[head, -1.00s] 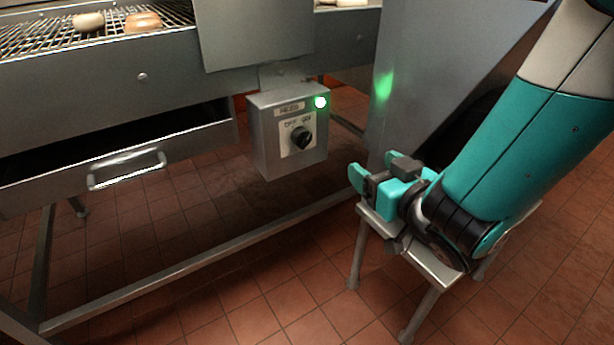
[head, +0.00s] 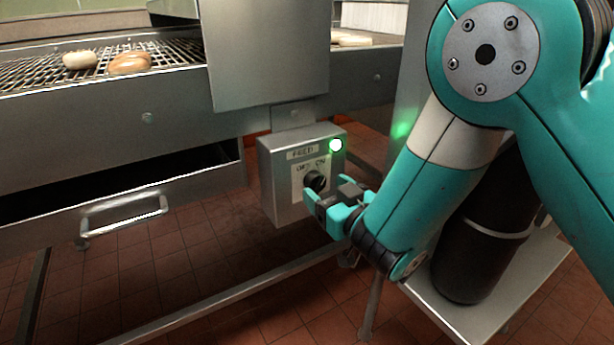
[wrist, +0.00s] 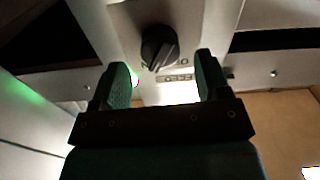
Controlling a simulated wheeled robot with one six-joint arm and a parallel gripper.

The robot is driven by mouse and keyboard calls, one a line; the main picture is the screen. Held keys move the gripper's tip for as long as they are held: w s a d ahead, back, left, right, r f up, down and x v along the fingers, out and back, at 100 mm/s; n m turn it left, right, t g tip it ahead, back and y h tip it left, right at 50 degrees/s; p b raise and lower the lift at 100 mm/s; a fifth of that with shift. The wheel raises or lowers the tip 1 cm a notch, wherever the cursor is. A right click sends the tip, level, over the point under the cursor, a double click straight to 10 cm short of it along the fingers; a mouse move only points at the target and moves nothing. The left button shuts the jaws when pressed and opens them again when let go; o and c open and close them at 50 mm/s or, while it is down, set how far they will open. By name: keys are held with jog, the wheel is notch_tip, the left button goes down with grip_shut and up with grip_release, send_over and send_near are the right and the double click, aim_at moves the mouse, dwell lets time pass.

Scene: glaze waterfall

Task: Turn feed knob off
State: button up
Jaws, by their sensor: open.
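The feed knob (head: 315,181) is a round black knob on the front of a grey metal control box (head: 284,196) marked FEED, with OFF and ON labels above it. A green light (head: 335,145) glows at the box's upper right. My gripper (head: 325,197) is open just in front of the knob, its teal fingers pointing at the box. In the wrist view the knob (wrist: 159,47) shows ahead of and between the two fingertips (wrist: 160,75), apart from them.
A wire conveyor (head: 100,62) with doughnuts (head: 130,63) runs above the box. A drawer with a handle (head: 122,212) stands open at left. A metal frame bar (head: 235,297) runs low, and a small table (head: 455,312) holding a black cylinder (head: 490,225) is at right.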

aim_at(316, 183)
jog(key=shift+x, duration=1.3)
jog(key=c, duration=0.9)
jog(key=shift+n, duration=0.3)
jog(key=n, duration=0.5)
jog(key=shift+s+f+n, duration=0.1)
jog(key=shift+n, duration=0.3)
jog(key=n, duration=0.5)
jog(key=shift+n, duration=0.4)
